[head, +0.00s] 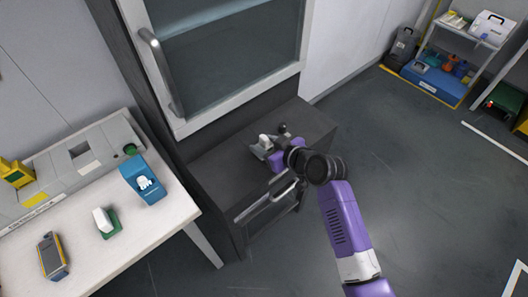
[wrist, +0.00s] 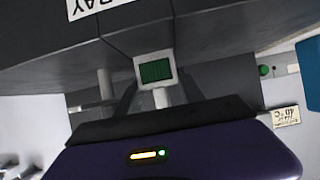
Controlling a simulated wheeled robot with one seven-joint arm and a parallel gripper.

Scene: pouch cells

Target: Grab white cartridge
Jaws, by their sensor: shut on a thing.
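My gripper (head: 267,149) is over the dark cabinet top in front of the glass-windowed unit. It is shut on a small white cartridge (head: 264,140), which shows upright between the fingers. In the wrist view the white cartridge (wrist: 143,63) has a dark green face and sits between the fingertips of my gripper (wrist: 155,92). I cannot tell whether the cartridge touches the surface below. A similar white piece (head: 101,219) with a green base stands on the white table at the left.
The white table (head: 150,228) also holds a blue holder (head: 140,176) with a white item, a grey-and-yellow device (head: 52,256) and a long grey unit (head: 50,183). The dark cabinet (head: 220,185) has a bar handle.

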